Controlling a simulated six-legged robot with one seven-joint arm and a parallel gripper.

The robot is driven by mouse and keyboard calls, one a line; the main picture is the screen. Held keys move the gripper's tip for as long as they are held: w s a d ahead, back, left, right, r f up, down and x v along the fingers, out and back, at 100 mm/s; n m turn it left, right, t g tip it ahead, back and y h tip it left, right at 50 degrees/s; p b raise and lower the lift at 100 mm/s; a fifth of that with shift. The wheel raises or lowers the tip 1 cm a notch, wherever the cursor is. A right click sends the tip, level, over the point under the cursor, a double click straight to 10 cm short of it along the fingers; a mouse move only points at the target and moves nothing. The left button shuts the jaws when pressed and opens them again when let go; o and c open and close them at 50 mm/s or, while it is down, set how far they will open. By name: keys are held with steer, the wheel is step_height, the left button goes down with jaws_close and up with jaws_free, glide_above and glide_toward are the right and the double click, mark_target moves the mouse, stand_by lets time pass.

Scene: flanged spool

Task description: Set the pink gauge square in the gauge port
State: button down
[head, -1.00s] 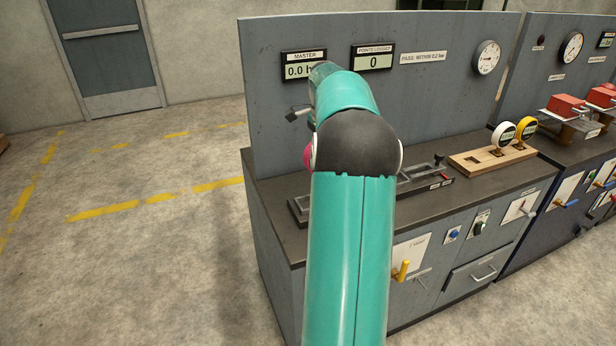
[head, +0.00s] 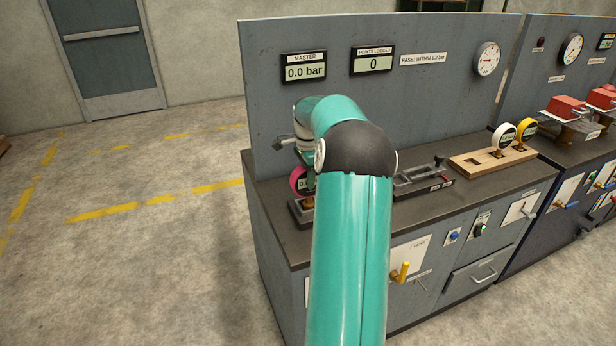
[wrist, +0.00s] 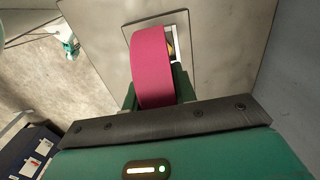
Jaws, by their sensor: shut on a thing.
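The pink gauge (head: 297,181) hangs at the left end of the bench, partly hidden behind my arm. In the wrist view the pink gauge (wrist: 152,65) shows its rim edge-on between the green fingers of my gripper (wrist: 155,92), which is shut on it. The gauge is just above a dark fixture (head: 296,214) on the bench, which I take for the gauge port. In the wrist view a square pale-framed opening (wrist: 183,28) in a grey plate lies beyond the gauge. A small brass-coloured part shows beside it. I cannot tell whether the gauge's stem is inside the opening.
A wooden rack (head: 490,160) with a white gauge (head: 503,136) and a yellow gauge (head: 526,129) stands to the right. A dark lever fixture (head: 423,180) is nearer. The upright back panel (head: 420,100) limits room behind. Displays read 0.0 bar and 0.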

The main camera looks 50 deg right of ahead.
steer(key=c, duration=1.1)
jaws_free()
steer(key=shift+f, duration=0.1)
step_height(320, 180, up, 12)
steer(key=shift+r, duration=0.15)
steer(key=shift+a+r, duration=0.1)
steer(key=shift+a, duration=0.05)
steer(key=w+a+r+n+t+h, duration=0.15)
steer(key=a+n, duration=0.25)
steer(key=a, duration=0.5)
steer(key=a+r+n, duration=0.3)
steer(key=a, duration=0.6)
steer(key=a+r+n+t, duration=0.15)
steer(key=a+n, duration=0.25)
steer(key=a, duration=0.5)
steer(key=s+a+f+n+t, duration=0.1)
steer(key=s+a+f+n, duration=0.1)
steer(key=s+a+n, duration=0.2)
steer(key=s+a+f+n+y, duration=0.1)
steer(key=s+a+f+n, duration=0.2)
steer(key=s+a, duration=0.3)
steer(key=s+a+f+n+t, duration=0.1)
steer(key=s+a+n, duration=0.4)
steer(key=a, duration=0.6)
steer(key=shift+s+a+f+n+t+y, duration=0.15)
steer(key=shift+f+n, duration=0.15)
steer(key=shift+f, duration=0.1)
steer(key=shift+s+a+f+n+t+y, duration=0.1)
steer(key=shift+f+n+t, duration=0.05)
steer(key=shift+f+n, duration=0.2)
